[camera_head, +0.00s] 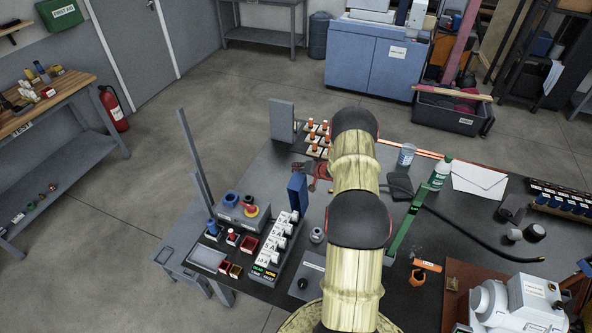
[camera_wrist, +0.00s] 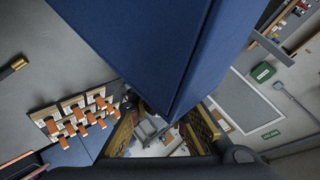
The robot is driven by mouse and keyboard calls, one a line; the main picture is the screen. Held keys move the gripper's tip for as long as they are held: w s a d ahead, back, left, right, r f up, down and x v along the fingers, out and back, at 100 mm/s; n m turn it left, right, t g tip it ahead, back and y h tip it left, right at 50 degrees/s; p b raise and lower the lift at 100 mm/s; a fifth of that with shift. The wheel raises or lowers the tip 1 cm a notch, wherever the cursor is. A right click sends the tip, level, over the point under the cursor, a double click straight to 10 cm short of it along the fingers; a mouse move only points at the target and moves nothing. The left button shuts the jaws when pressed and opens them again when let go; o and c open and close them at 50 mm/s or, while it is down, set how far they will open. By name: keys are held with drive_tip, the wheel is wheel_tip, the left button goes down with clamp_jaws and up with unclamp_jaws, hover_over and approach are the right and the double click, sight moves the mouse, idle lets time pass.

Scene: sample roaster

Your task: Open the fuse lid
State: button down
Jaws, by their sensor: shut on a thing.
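A blue panel (camera_head: 298,192), which looks like the fuse lid, stands upright near the far end of a row of white fuse blocks (camera_head: 279,238) marked with amp values. In the wrist view the blue panel (camera_wrist: 145,50) is very close and fills the upper middle. My gripper (camera_wrist: 163,120) has its yellow latticed fingers on either side of the panel's lower end and is shut on it. The panel's hinge is not visible.
A green upright bar (camera_head: 408,220) is right of my arm.

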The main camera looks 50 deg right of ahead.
drive_tip(key=shift+w+d+f, duration=0.1)
drive_tip(key=shift+d+f, duration=0.45)
drive_tip(key=shift+f, duration=0.3)
drive_tip(key=shift+d+f, duration=0.5)
drive_tip(key=shift+f, duration=0.35)
drive_tip(key=c, duration=1.8)
unclamp_jaws()
drive_tip(key=shift+w+d, duration=0.1)
drive_tip(key=shift+c, duration=0.2)
drive_tip(key=shift+o, duration=0.4)
drive_tip(key=shift+d+r, duration=0.1)
drive_tip(key=shift+w, duration=0.1)
